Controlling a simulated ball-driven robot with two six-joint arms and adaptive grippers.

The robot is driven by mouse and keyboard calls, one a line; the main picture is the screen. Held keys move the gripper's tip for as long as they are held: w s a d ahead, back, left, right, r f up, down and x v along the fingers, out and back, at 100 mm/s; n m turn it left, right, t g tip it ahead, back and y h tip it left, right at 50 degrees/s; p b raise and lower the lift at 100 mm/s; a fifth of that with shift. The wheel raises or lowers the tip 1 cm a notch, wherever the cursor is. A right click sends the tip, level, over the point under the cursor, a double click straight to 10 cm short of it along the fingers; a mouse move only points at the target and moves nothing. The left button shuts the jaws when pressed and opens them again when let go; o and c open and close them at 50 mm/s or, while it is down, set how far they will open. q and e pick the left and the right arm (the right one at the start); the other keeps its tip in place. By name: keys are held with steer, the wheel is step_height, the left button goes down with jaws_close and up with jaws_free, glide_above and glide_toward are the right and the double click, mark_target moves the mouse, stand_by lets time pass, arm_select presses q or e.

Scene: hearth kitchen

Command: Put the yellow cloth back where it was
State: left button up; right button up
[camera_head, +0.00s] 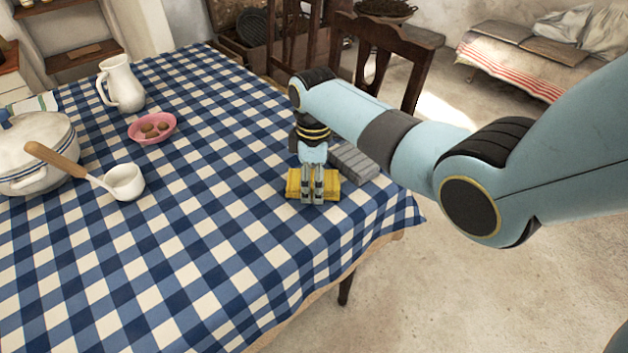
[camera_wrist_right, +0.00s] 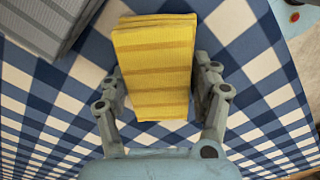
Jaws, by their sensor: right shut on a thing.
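The yellow cloth (camera_head: 293,184) is a folded, striped block at the table's right edge. My right gripper (camera_head: 312,200) points down over it, with its fingers at the cloth. In the right wrist view the yellow cloth (camera_wrist_right: 156,62) lies between the two fingers (camera_wrist_right: 163,92), which are shut on it. I cannot tell whether the cloth touches the table or is just above it. A folded grey cloth (camera_head: 356,160) lies just behind and to the right of it; it also shows at the upper left of the right wrist view (camera_wrist_right: 42,22). My left gripper is not in view.
The table (camera_head: 180,250) has a blue and white checked cover. A white pot (camera_head: 35,150), a ladle (camera_head: 122,182), a white jug (camera_head: 121,84) and a pink bowl (camera_head: 152,128) stand on its left part. The middle and front are clear. A wooden chair (camera_head: 385,50) stands behind.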

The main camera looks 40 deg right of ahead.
steer(key=o, duration=1.2)
steer(key=shift+f, duration=0.1)
steer(key=shift+c, duration=0.2)
step_height(320, 180, up, 12)
steer(key=p, duration=0.1)
steer(key=shift+p, duration=0.35)
